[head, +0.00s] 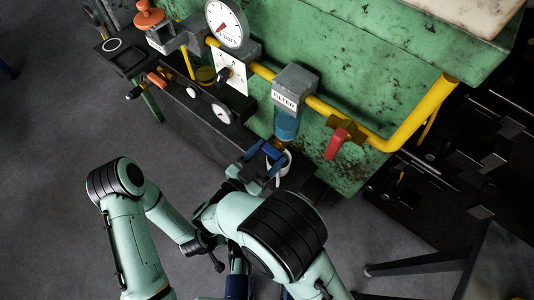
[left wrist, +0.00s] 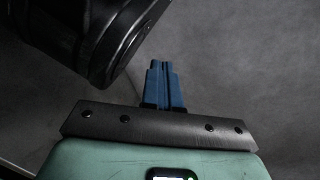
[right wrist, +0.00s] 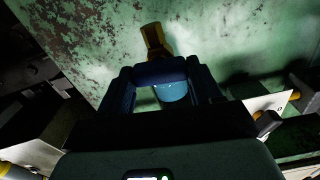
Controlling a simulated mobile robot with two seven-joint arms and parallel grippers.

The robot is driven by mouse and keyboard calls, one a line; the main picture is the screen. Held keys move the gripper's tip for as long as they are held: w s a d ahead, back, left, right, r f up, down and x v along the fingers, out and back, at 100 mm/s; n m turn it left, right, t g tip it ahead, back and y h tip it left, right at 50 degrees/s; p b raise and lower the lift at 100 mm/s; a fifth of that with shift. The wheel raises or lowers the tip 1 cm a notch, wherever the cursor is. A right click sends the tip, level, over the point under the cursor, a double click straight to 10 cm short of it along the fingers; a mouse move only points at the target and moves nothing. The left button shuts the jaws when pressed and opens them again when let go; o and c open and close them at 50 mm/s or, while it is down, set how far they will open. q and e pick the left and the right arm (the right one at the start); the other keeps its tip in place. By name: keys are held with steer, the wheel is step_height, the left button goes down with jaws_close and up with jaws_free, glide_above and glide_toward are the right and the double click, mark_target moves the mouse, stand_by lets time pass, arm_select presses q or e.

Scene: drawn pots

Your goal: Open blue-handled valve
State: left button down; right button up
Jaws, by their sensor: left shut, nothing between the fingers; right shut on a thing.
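The blue valve handle (right wrist: 160,72) is a dark blue bar across the right wrist view, just below a brass fitting (right wrist: 153,38). My right gripper (right wrist: 161,84) is shut on this handle, with one finger at each end of the bar. In the head view my right gripper (head: 264,155) is below the filter, and the handle is hard to tell from its blue fingers. A light blue round surface (right wrist: 172,92) shows behind the handle. My left gripper (left wrist: 163,82) is shut and empty over the grey floor.
The filter (head: 295,90) hangs on a yellow pipe (head: 430,115) before a green tank (head: 390,45). A red-handled valve (head: 337,143) is right of it. A pressure gauge (head: 226,22), an orange knob (head: 148,15) and an orange handle (head: 158,78) are left. Open floor lies left.

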steer(key=m+p, duration=0.1)
steer(key=m, duration=0.1)
steer(key=shift+d+r+m, duration=0.1)
steer(key=shift+m, duration=0.6)
arm_select(q)
steer(key=w+r+t, duration=0.1)
steer(key=w+r, duration=0.3)
arm_select(e)
steer(key=shift+w+m+p, duration=0.1)
steer(key=shift+m+p, duration=0.2)
steer(key=shift+m, duration=2.5)
steer(key=m+b, duration=0.1)
steer(key=m, duration=0.1)
steer(key=shift+m, duration=0.3)
steer(key=m+b, duration=0.1)
steer(key=m, duration=0.2)
arm_select(q)
steer(key=s+f+g, duration=0.1)
steer(key=s+f, duration=0.4)
steer(key=shift+s+a+f+g+b, duration=0.15)
steer(key=shift+s+g+b, duration=0.15)
steer(key=shift+g+b, duration=0.1)
arm_select(e)
steer(key=shift+d+m, duration=0.1)
steer(key=shift+m, duration=1.1)
